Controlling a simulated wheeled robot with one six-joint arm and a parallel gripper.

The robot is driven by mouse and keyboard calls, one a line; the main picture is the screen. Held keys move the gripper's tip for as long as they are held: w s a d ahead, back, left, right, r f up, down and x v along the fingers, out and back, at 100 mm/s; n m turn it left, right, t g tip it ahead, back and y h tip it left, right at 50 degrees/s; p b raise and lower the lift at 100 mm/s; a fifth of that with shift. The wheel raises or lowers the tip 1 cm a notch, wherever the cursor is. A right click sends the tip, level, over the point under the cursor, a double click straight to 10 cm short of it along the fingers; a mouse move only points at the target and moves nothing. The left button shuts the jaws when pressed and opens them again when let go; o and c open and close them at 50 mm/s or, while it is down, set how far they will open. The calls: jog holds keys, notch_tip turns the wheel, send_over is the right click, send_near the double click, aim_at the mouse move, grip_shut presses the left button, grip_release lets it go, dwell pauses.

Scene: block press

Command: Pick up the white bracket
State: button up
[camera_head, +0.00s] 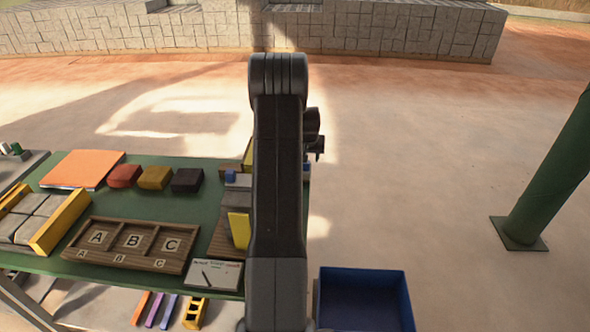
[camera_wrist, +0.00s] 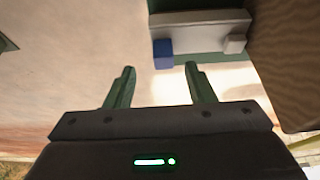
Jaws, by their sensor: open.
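My gripper (camera_wrist: 158,70) is open in the wrist view, with nothing between its two green fingers. Beyond the fingertips is a grey bar-shaped fixture (camera_wrist: 200,18) with a blue block (camera_wrist: 163,54) at its left end and a small pale grey piece (camera_wrist: 235,44) at its right end. I cannot tell whether that pale piece is the white bracket. No other clear white bracket shows in either view. In the head view my arm hides part of the table's right end, and the gripper's fingers cannot be made out.
The green table (camera_head: 140,205) holds a lettered wooden tray (camera_head: 115,262), red (camera_head: 123,176), yellow (camera_head: 154,178) and dark (camera_head: 187,180) blocks, an orange folder (camera_head: 82,169) and a note card (camera_head: 214,275). A blue bin (camera_head: 365,300) and green post (camera_head: 550,175) stand right.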

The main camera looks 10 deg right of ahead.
jog(key=shift+s+a+p+x, duration=0.15)
jog(key=shift+p+x, duration=0.3)
jog(key=shift+x, duration=0.8)
jog(key=shift+s+a+p+x, duration=0.1)
jog(key=shift+p+x, duration=0.3)
jog(key=shift+x, duration=0.8)
jog(key=shift+f, duration=0.1)
jog(key=c, duration=1.1)
grip_shut()
